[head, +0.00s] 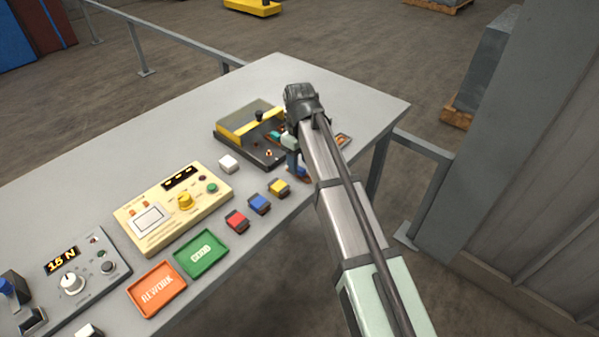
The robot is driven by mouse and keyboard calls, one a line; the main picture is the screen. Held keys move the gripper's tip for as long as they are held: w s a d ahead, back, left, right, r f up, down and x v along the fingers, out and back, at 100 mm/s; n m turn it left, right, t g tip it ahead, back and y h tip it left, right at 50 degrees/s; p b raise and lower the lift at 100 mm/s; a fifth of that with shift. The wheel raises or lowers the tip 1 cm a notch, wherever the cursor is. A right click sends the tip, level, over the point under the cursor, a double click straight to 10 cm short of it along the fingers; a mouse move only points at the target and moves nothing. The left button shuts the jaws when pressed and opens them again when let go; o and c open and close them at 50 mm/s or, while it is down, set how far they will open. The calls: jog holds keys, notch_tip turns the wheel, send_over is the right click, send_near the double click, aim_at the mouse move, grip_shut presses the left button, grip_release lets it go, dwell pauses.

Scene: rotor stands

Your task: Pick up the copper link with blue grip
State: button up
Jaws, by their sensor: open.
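My gripper (288,143) is at the front right of the table, beside the dark fixture with a yellow bar (235,130). My own wrist and forearm cover much of it, and its fingertips are hard to make out. A small blue part (293,161) shows just below it, close to the arm; I cannot tell whether this is the blue grip of the copper link. An orange-copper piece (344,140) shows just right of the arm, mostly hidden behind it. Whether the gripper touches anything is hidden.
The back left is clear.

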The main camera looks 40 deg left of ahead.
jog(key=shift+f, duration=0.9)
jog(key=shift+c, duration=0.3)
grip_shut()
